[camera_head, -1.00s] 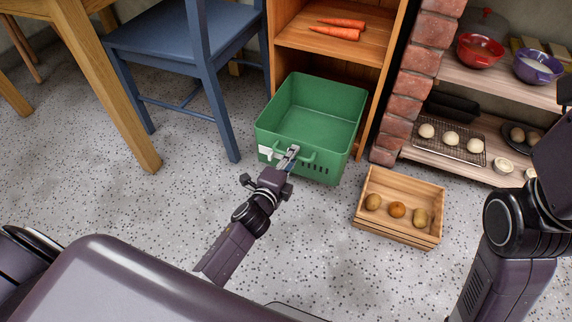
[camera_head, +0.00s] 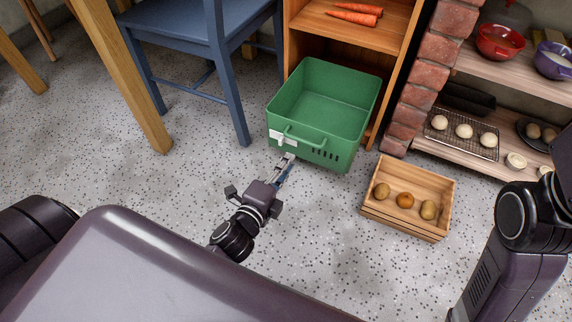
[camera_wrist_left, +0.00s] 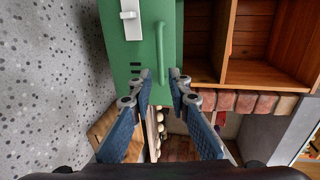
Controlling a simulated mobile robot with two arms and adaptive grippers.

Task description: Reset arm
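My left gripper (camera_head: 286,166) is just in front of the green bin (camera_head: 352,92) and its front handle (camera_head: 305,142), pointing toward them. In the left wrist view its two fingers (camera_wrist_left: 161,78) are spread with a gap between them, and nothing is held. The handle (camera_wrist_left: 160,40) shows beyond the fingertips there. The green bin looks empty and stands at the foot of the wooden shelf. My right arm's links show at the right edge of the head view; its gripper is out of view.
A wooden crate (camera_head: 379,211) with three round items stands on the floor to the right. A brick pillar (camera_head: 416,85) and stocked shelves are behind it. A blue chair (camera_head: 231,95) and wooden table leg (camera_head: 130,85) stand left. Carrots (camera_head: 355,13) lie on the shelf.

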